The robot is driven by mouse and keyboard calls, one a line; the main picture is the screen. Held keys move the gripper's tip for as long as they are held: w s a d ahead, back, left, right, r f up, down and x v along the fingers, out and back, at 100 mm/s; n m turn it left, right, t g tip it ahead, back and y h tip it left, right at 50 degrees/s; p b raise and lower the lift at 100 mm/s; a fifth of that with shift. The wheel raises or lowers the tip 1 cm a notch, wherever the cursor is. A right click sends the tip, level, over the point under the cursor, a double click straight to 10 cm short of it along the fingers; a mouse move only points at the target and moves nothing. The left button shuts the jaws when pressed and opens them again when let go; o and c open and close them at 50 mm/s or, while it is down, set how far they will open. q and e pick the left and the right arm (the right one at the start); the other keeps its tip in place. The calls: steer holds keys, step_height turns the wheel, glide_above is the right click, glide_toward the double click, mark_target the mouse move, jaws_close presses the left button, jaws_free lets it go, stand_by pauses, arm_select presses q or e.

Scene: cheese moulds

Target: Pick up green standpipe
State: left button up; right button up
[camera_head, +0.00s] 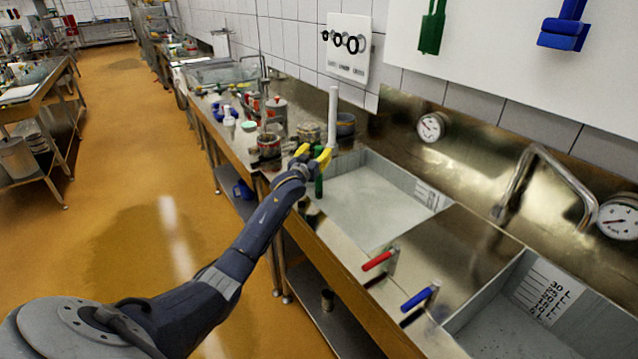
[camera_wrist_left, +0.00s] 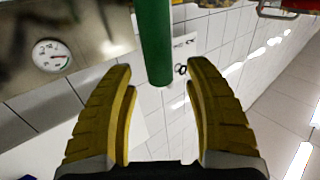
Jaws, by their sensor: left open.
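The green standpipe (camera_head: 319,186) stands upright at the left end of the left sink basin, small and partly hidden by my left gripper in the head view. In the left wrist view the green standpipe (camera_wrist_left: 155,40) comes in from the top edge, with its end between the yellow fingertips. My left gripper (camera_head: 313,153) is open, and the fingers are apart on either side of the pipe in the left wrist view (camera_wrist_left: 160,68). I see no clear contact. My right gripper is out of view.
A white standpipe (camera_head: 333,116) stands just behind my gripper. The left basin (camera_head: 372,204) is to the right. Pots and bottles crowd the counter behind. The floor at left is clear.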

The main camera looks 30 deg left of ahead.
arm_select(q)
steer(key=shift+w+a, duration=0.2)
steer(key=shift+w, duration=0.65)
jaws_close()
